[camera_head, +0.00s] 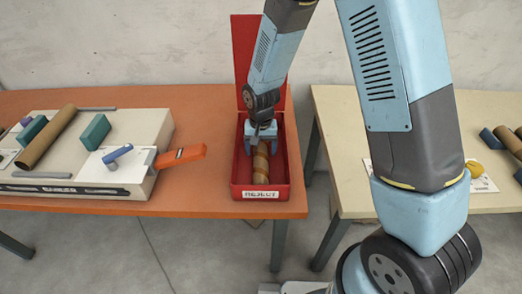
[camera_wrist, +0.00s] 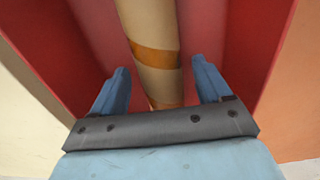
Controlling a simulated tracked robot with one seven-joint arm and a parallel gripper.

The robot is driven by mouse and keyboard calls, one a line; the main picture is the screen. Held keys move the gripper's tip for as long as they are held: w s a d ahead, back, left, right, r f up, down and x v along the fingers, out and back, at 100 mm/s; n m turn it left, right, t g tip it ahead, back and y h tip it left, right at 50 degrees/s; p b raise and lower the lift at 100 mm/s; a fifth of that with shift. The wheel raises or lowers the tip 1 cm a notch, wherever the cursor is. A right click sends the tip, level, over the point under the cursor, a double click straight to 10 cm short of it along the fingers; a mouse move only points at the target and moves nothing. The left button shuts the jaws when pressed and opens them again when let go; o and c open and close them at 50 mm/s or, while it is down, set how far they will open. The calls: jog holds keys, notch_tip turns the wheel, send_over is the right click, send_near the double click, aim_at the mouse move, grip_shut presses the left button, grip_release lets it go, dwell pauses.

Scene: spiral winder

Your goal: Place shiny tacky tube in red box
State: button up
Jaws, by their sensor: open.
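The red box (camera_head: 238,191), labelled REJECT, stands open on the right end of the orange table, its lid raised at the back. A tan tube (camera_head: 261,165) with shiny orange-brown bands lies lengthwise inside it. In the wrist view the tube (camera_wrist: 155,52) runs down between my fingers, with red box walls on both sides. My gripper (camera_head: 261,147) is inside the box over the tube's far part. In the wrist view my gripper (camera_wrist: 160,85) is open, with a gap between each finger and the tube. The tube's far end is hidden by my gripper.
A cream machine (camera_head: 150,125) on the orange table (camera_head: 210,110) holds a brown tube (camera_head: 46,137) and green blocks. An orange handle (camera_head: 181,155) juts toward the box. A pale table (camera_head: 335,120) with more parts stands right, across a gap.

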aim_at(263, 148)
notch_tip(263, 148, up, 11)
dwell(0.4)
jog(key=shift+r, duration=0.15)
jog(key=s+d+r+t, duration=0.1)
jog(key=s+d+r, duration=0.1)
jog(key=d+r, duration=0.65)
jog(key=s+d+r+t, duration=0.2)
jog(key=d+r, duration=0.5)
jog(key=r, duration=0.2)
jog(key=s+d+r+t, duration=0.2)
jog(key=s+d+r, duration=0.6)
jog(key=s+d, duration=0.4)
jog(key=shift+s+m+t, duration=0.3)
jog(key=shift+s, duration=0.55)
jog(key=shift+c, duration=0.2)
